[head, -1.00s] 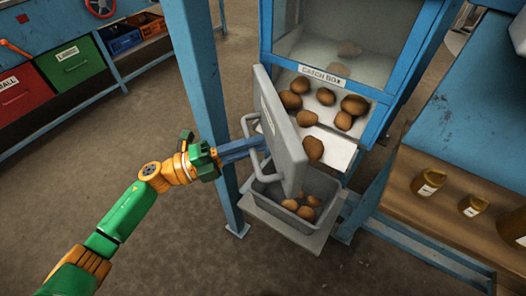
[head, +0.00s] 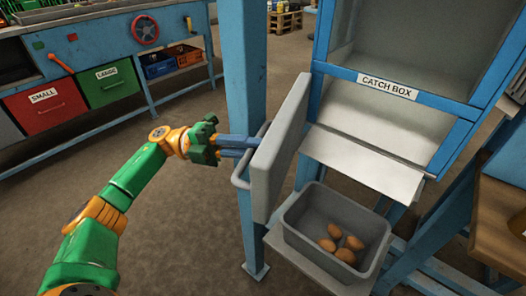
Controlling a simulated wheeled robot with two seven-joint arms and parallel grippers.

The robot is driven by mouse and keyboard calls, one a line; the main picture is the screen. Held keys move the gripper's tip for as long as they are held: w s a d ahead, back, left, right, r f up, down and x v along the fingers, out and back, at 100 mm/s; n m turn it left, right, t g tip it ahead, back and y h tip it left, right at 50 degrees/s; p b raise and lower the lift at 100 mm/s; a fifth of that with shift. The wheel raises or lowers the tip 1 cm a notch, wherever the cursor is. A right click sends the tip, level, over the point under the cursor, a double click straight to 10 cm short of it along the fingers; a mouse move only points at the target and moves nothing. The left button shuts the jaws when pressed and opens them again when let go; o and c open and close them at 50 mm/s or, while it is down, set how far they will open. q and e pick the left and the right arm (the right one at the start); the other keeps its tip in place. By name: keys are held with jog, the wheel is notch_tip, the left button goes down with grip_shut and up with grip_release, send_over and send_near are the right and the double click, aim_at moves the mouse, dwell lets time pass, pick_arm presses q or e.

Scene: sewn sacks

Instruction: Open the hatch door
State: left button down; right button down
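The hatch door (head: 278,150) is a thick grey panel at the front of the blue-framed catch box (head: 388,88). It stands swung out to the left, seen nearly edge-on, and the opening behind it is uncovered. Its bar handle (head: 239,172) is on the left face. My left gripper (head: 248,146) reaches in from the left with its blue fingers at the handle's upper part, and appears closed on it. The fingertips are partly hidden by the handle and door. My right gripper is out of view.
A grey bin (head: 318,256) with several brown potatoes (head: 340,243) stands below a pale sloping chute (head: 362,160). A blue post (head: 243,95) rises just behind my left gripper. A bench with red (head: 45,106) and green (head: 107,83) drawers is at the far left.

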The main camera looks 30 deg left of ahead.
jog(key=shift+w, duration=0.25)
pick_arm(q)
jog(key=c, duration=0.9)
grip_release()
jog(key=shift+c, duration=0.2)
jog(key=shift+o, duration=0.4)
jog(key=shift+d, duration=0.1)
jog(key=w+b+v, duration=0.1)
jog(key=b+v, duration=0.1)
jog(key=v, duration=0.5)
jog(key=shift+s+b, duration=0.3)
jog(key=shift+s, duration=0.15)
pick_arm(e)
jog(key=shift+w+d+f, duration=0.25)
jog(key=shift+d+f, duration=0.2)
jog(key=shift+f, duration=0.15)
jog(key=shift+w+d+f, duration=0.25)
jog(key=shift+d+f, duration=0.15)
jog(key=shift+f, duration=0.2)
